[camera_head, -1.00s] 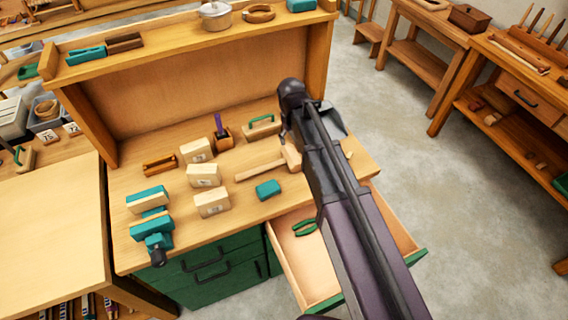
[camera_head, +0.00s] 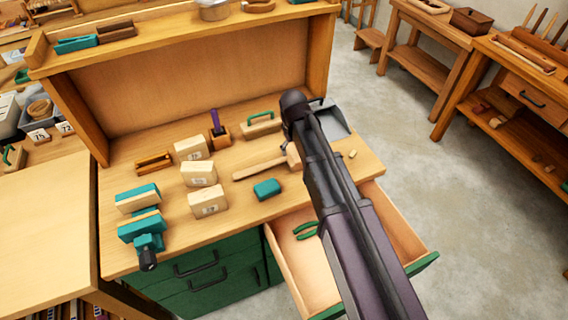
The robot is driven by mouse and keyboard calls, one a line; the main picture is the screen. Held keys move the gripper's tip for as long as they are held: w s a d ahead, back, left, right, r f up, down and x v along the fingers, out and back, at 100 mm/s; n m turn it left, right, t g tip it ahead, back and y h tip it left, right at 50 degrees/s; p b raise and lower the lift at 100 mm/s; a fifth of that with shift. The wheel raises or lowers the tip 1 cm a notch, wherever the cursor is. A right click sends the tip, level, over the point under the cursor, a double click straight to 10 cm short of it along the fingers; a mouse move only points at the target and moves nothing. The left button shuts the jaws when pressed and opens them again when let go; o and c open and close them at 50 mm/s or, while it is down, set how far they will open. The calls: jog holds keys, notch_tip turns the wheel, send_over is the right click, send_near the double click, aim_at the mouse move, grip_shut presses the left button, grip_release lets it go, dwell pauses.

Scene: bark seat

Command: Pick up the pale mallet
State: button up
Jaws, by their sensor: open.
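The pale mallet (camera_head: 262,168) lies on the workbench, its handle pointing left. Its head (camera_head: 293,156) is at the right end, partly hidden behind my dark arm. My gripper (camera_head: 289,137) is above and just behind the mallet's head. Most of it is hidden by my own arm, and only a small dark part shows. It is open, and the mallet rests on the bench top, not held.
Pale numbered blocks (camera_head: 199,173), a teal block (camera_head: 267,188), a green-handled float (camera_head: 261,125) and a grey dustpan (camera_head: 332,122) are near the mallet. An open drawer (camera_head: 318,286) holding green pliers (camera_head: 305,230) juts out below. The bench's back panel (camera_head: 190,95) stands behind.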

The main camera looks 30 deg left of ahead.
aim_at(295, 156)
jog(key=shift+f, duration=0.2)
dwell(0.3)
notch_tip(295, 156, down, 3)
jog(key=b, duration=0.3)
jog(key=shift+s+f, duration=0.15)
jog(key=shift+d+f+b, duration=0.1)
jog(key=shift+f+b, duration=0.8)
jog(key=shift+b, duration=0.25)
jog(key=shift+c, duration=0.2)
jog(key=c, duration=1.1)
